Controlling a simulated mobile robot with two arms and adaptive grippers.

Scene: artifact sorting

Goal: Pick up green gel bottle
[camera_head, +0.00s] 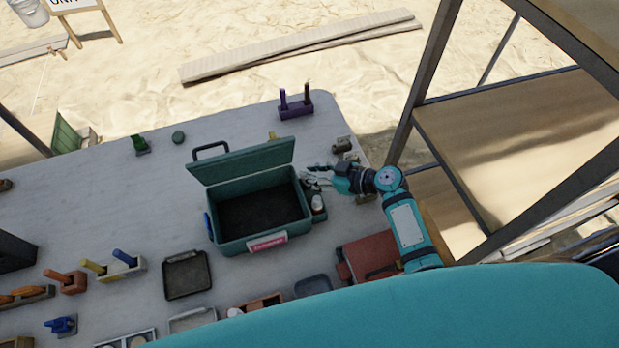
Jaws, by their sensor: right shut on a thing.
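My right gripper (316,178) is just off the right wall of the open green case, above the table. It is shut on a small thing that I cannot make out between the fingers. Just below it, a small bottle with a pale top (318,203) stands in a dark green holder against the case's right side. I cannot tell whether this or the held thing is the green gel bottle. The green case (262,246) has its lid raised at the back and a dark, empty-looking inside. My left gripper is out of view.
Several small holders line the left. A shelf rack (500,130) stands at right.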

